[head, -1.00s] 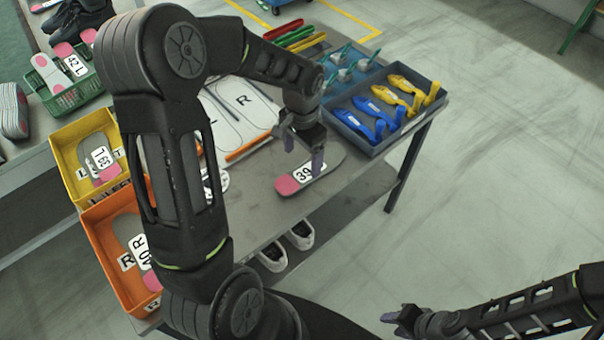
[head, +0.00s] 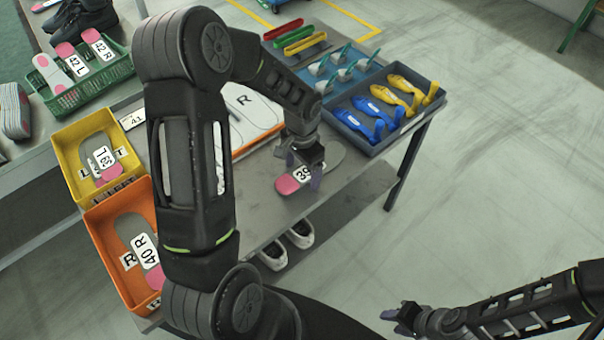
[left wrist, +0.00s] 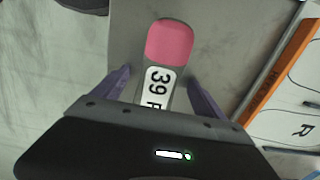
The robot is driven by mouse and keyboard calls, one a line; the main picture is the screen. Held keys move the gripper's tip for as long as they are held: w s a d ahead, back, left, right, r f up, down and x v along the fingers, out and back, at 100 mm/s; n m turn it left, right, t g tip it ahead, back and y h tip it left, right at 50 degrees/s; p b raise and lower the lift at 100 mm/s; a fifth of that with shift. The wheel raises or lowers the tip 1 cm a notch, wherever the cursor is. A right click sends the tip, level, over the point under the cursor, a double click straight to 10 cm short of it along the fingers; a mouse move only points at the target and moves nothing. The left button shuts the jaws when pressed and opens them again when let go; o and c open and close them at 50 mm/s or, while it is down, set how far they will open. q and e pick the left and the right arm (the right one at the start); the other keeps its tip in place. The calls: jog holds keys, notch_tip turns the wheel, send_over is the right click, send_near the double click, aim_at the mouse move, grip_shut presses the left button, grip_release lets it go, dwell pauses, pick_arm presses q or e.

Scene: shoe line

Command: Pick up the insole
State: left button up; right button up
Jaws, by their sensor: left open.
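A grey insole with a pink heel and a white label reading 39 (head: 289,184) lies flat on the grey table. It also shows in the left wrist view (left wrist: 169,42), its pink end pointing away from my gripper. My left gripper (head: 305,174) is above the insole, open. In the left wrist view its two purple fingers (left wrist: 157,88) stand on either side of the insole, with gaps; the insole's far part is hidden under the gripper body. My right gripper (head: 400,318) is at the bottom right, away from the table; its jaws are too small to judge.
An orange bin (head: 97,237) and a yellow bin (head: 67,149) with insoles stand at the table's left. A grey-blue tray (head: 363,143) with blue and yellow shoe trees is at the right. A white L/R board (head: 262,110) lies behind. White shoes (head: 274,260) sit below.

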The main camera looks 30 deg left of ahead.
aim_at(302, 175)
pick_arm(q)
jog(key=shift+c, duration=0.4)
jog(key=c, duration=1.3)
jog(key=shift+c, duration=0.2)
jog(key=shift+r, duration=0.1)
notch_tip(302, 175, up, 10)
jog(key=b, duration=0.1)
